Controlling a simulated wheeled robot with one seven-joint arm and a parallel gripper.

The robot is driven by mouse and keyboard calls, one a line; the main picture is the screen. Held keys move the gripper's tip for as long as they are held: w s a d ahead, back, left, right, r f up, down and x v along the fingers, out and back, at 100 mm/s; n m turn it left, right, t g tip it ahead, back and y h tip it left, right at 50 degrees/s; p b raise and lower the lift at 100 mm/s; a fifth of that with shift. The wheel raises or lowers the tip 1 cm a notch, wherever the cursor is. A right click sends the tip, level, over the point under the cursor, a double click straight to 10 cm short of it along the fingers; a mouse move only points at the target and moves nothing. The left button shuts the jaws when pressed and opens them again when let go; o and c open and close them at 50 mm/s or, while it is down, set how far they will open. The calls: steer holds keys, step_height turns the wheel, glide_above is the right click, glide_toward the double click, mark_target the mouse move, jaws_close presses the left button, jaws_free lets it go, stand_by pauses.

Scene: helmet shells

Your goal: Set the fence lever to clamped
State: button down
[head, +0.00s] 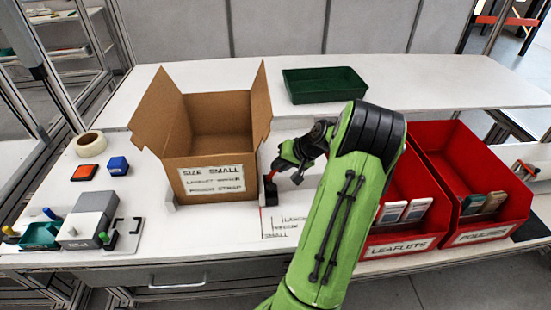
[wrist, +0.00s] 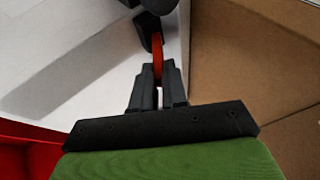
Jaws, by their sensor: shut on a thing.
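The fence lever (head: 269,178) is red with a dark end, beside the right side of the cardboard box. In the wrist view the red lever (wrist: 157,50) runs from a dark part at the top down between the two fingertips. My gripper (wrist: 158,72) is shut on the lever. In the head view my gripper (head: 275,169) reaches in from the right, close to the box. The fence's foot is partly visible, and my arm hides the area to its right. I cannot tell the lever's exact setting.
The open cardboard box (head: 215,165) stands just left of my gripper. Red bins (head: 410,246) with leaflets and pouches stand to the right. A green tray (head: 325,87) is on the shelf behind. Tape (head: 89,145), small blocks and a grey device (head: 88,228) lie left.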

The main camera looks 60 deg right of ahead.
steer(key=f+t+y+p, duration=0.1)
steer(key=s+d+f+m+t+y+p, duration=0.1)
steer(key=t, duration=0.1)
steer(key=shift+s+d+t, duration=0.2)
steer(key=shift+s+t, duration=0.1)
steer(key=shift+s+d+f+m+t+y, duration=0.2)
steer(key=shift+f+m+t+y, duration=0.2)
steer(key=shift+f+t+y, duration=0.35)
steer(key=shift+s+d+f+t+y+b, duration=0.1)
steer(key=shift+f+t+y+b, duration=0.3)
steer(key=shift+t, duration=0.45)
steer(key=c, duration=1.2)
jaws_free()
steer(key=shift+m, duration=0.3)
steer(key=shift+o, duration=0.2)
